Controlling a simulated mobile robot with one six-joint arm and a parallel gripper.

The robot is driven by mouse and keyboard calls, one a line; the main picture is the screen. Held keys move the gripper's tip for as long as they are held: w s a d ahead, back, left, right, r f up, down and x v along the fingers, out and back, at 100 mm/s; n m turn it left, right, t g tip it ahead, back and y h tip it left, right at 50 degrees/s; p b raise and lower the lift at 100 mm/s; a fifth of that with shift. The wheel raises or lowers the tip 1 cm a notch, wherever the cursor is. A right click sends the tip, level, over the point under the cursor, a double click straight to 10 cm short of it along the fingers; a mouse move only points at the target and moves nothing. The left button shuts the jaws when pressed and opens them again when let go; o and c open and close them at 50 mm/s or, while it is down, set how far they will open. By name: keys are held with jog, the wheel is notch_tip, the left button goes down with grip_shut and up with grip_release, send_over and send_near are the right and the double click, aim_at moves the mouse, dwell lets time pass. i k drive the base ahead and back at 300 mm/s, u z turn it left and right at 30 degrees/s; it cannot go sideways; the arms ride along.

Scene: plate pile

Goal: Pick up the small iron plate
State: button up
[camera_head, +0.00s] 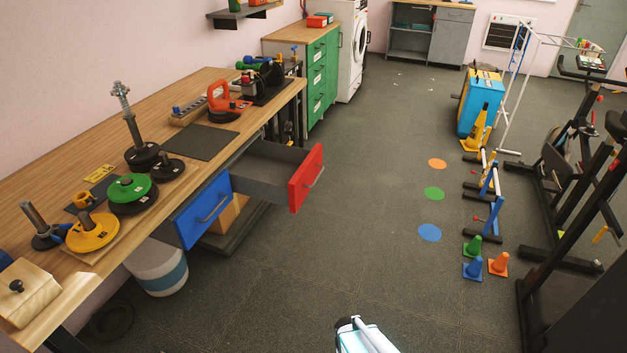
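Several weight plates lie on the wooden workbench (215,80) at the left. A small black plate (168,169) has a short dark peg standing up from it. Beside it, touching or nearly so, a black plate (140,157) sits around the foot of a tall threaded metal post (131,125). A green plate (129,187) lies on top of a larger black plate (135,207). A yellow plate (93,233) lies nearer. I cannot tell for sure which black plate is the small iron one. A white and teal part of mine shows at the bottom edge; no gripper fingers are visible.
An open drawer with a red front (306,178) and a blue drawer front (203,209) stick out from the bench. A white bucket (158,267) stands below. Cones, hurdles and gym machines stand at the right.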

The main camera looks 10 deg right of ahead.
aim_at(158, 172)
jog(key=z, duration=0.8)
jog(key=i, duration=2.95)
